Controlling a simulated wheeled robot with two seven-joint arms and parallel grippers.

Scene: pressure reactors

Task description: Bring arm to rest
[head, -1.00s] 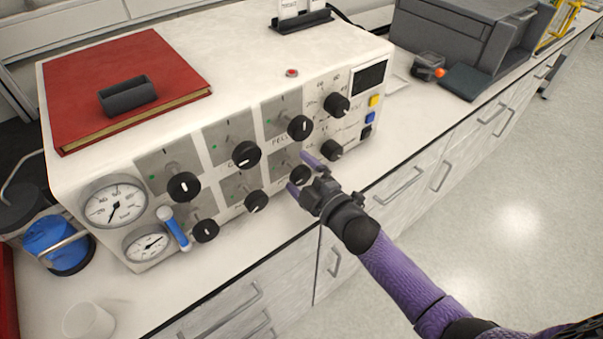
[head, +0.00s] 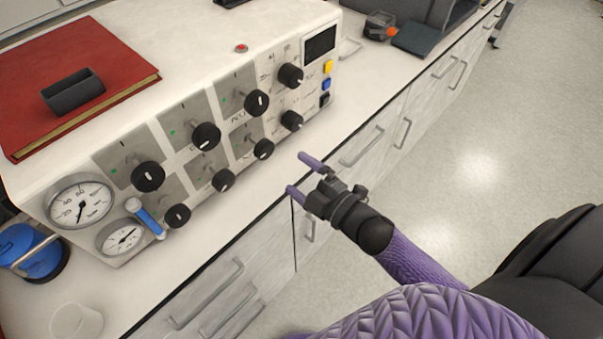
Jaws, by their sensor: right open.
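My right gripper (head: 300,174) is open and empty in the head view. Its two purple fingertips point up and left, over the front edge of the counter, apart from the reactor's knobs. My right arm reaches it from the lower right. The white reactor panel (head: 232,80) stands on the counter to the left, with two rows of black knobs; the nearest is a lower-row knob (head: 263,149). My left gripper is out of view.
Two gauges (head: 80,201) and a blue-handled lever (head: 146,218) are at the panel's left end. A red book (head: 110,62) with a dark holder (head: 72,92) lies on top. The floor (head: 510,120) at right is clear.

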